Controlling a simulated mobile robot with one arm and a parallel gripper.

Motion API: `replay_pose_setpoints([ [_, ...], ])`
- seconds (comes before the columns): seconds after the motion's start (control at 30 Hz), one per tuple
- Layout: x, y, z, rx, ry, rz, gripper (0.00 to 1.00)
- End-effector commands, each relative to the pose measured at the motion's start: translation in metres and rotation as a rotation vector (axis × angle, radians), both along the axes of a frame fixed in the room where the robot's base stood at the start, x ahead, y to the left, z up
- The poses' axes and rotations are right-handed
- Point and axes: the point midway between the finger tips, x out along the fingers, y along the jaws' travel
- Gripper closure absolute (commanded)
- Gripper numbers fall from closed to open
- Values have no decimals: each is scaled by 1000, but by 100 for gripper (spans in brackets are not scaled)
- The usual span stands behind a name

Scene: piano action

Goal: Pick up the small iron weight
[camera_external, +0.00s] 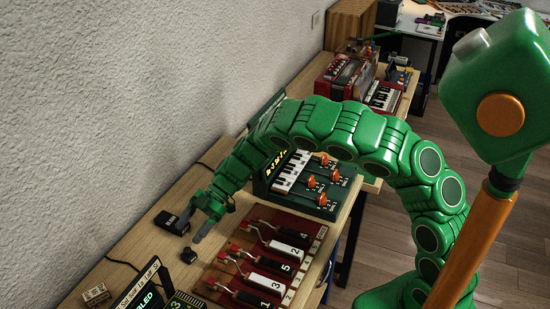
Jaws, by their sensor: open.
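A small dark block (189,255), which looks like the iron weight, sits on the wooden table near the wall. My gripper (191,229), at the end of the green segmented arm, is open and points down just behind the block in the view. The jaws look empty and apart from the block; the exact height above the table is hard to tell. A black box (170,223) lies close to the left jaw, and I cannot tell whether they touch.
A dark red board (262,262) with numbered black and white keys and red clips lies right of the block. A green keyboard unit (300,184) stands behind it. Small labelled boxes and a display (148,298) stand in front. The wall (120,110) borders the table's left.

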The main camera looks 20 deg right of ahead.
Motion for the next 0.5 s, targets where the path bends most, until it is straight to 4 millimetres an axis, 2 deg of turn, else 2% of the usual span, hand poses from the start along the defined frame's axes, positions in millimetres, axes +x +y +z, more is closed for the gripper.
replay_pose_setpoints([
  [0.1, -17, -7, -11, -15, 44, 51, 32],
  [0.2, -23, -8, -14, -19, 57, 66, 32],
  [0.5, -34, 6, -24, -19, 61, 68, 32],
])
